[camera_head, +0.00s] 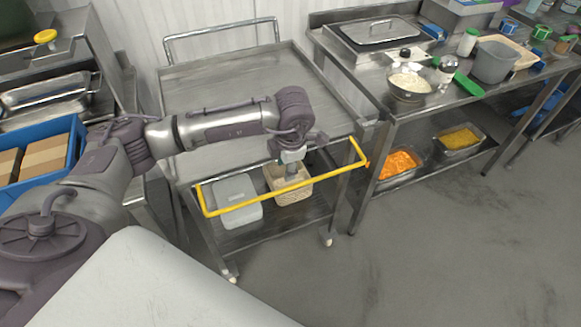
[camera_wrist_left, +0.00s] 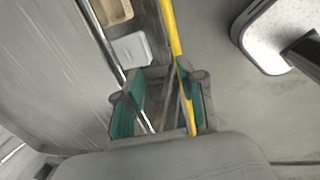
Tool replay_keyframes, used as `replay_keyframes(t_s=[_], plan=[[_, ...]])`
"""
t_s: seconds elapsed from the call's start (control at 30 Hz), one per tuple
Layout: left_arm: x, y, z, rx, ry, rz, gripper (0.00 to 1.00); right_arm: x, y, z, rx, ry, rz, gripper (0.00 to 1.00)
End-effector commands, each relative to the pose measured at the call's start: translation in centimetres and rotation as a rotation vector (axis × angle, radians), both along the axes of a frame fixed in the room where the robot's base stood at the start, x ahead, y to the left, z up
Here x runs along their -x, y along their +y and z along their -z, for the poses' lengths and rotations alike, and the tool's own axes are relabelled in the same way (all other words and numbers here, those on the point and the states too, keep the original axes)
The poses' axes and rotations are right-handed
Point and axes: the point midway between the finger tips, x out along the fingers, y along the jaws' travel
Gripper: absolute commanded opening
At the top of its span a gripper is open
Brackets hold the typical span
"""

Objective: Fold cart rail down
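The cart (camera_head: 240,80) is a grey metal trolley with a bare top. Its yellow rail (camera_head: 240,207) runs along the front side, with its long bar out in front of and below the top's front edge in the picture. I cannot tell its exact tilt. My left gripper (camera_head: 291,176) points down at the rail, near mid-length. In the left wrist view, the left gripper (camera_wrist_left: 160,98) has its green-padded fingers spread. The yellow rail (camera_wrist_left: 170,30) passes close along the inner side of the right-hand finger; contact is unclear. My right gripper is in neither view.
A grey lidded box (camera_head: 237,187) and a beige basket (camera_head: 300,190) sit on the cart's lower shelf. A metal table (camera_head: 385,105) with a bowl (camera_head: 409,87) stands close at the right. A blue crate (camera_head: 75,140) is at the left. Floor at the lower right is clear.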

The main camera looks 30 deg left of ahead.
Motion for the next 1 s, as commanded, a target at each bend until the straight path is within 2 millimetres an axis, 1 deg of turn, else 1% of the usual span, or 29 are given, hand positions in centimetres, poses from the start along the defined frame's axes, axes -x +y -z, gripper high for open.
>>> replay_keyframes(t_s=[0.03, 0.07, 0.13, 0.23, 0.37, 0.5, 0.7, 0.83, 1.0], plan=[[0.0, -0.1, 0.0, 0.001, 0.0, 0.001, 0.39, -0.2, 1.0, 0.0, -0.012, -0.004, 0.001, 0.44], [0.0, -0.1, 0.0, 0.001, 0.0, 0.001, 0.39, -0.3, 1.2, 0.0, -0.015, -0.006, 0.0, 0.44], [0.0, -0.1, -0.1, 0.001, -0.001, 0.002, 0.39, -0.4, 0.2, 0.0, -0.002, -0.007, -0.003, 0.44], [0.0, -0.2, -0.8, 0.002, -0.003, 0.002, 0.39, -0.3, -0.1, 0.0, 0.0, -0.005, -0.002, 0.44], [0.2, -0.3, -3.0, 0.003, -0.005, 0.002, 0.39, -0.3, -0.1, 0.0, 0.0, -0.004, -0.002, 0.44], [0.5, -0.5, -6.0, 0.005, -0.005, 0.002, 0.39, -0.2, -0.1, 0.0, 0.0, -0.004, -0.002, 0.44], [0.8, -0.8, -9.6, 0.008, -0.002, 0.001, 0.39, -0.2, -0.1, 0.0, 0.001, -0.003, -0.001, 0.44], [1.0, -0.9, -10.9, 0.007, 0.001, 0.001, 0.39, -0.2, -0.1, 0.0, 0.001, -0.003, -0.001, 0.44], [1.1, -1.0, -11.5, 0.007, 0.003, 0.0, 0.39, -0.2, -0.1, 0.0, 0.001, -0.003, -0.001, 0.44]])
